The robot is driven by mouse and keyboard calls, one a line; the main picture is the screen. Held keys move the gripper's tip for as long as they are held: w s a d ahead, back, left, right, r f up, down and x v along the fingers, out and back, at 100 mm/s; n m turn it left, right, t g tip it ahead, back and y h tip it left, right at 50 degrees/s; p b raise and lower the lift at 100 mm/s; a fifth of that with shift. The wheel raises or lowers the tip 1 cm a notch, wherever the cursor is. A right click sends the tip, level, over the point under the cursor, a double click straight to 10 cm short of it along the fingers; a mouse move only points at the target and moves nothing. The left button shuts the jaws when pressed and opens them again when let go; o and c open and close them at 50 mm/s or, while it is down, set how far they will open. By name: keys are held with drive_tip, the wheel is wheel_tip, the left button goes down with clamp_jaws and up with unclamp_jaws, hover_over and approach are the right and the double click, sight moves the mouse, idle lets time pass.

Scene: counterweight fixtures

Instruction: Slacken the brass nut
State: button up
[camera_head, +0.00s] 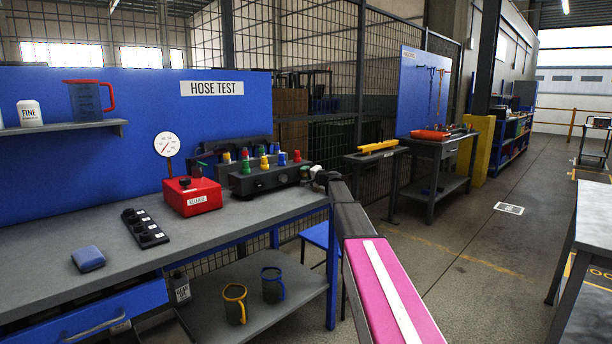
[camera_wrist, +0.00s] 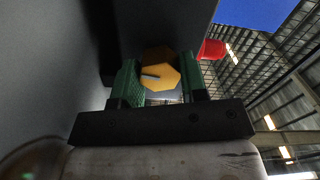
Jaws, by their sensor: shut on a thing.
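The brass nut (camera_wrist: 165,76) shows in the wrist view as a yellow many-sided face with a short grey mark on it. My gripper (camera_wrist: 159,82) has its two green-padded fingers shut on the nut, one on each side. Behind it is a dark grey block surface. In the head view my gripper (camera_head: 318,176) is at the right end of the black manifold block (camera_head: 265,179). The nut itself cannot be made out there.
The manifold carries several coloured caps. A red release box (camera_head: 192,196) and a pressure gauge (camera_head: 167,145) stand left of it. A black strip with knobs (camera_head: 145,228) and a blue pouch (camera_head: 88,258) lie on the grey bench (camera_head: 215,243).

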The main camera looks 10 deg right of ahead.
drive_tip(key=shift+n, duration=0.7)
drive_tip(key=o, duration=0.9)
drive_tip(key=shift+s, duration=0.15)
drive_tip(key=v, duration=1)
drive_tip(key=shift+s+d, duration=0.1)
drive_tip(key=shift+s, duration=0.05)
drive_tip(key=shift+d, duration=0.1)
drive_tip(key=shift+s, duration=0.1)
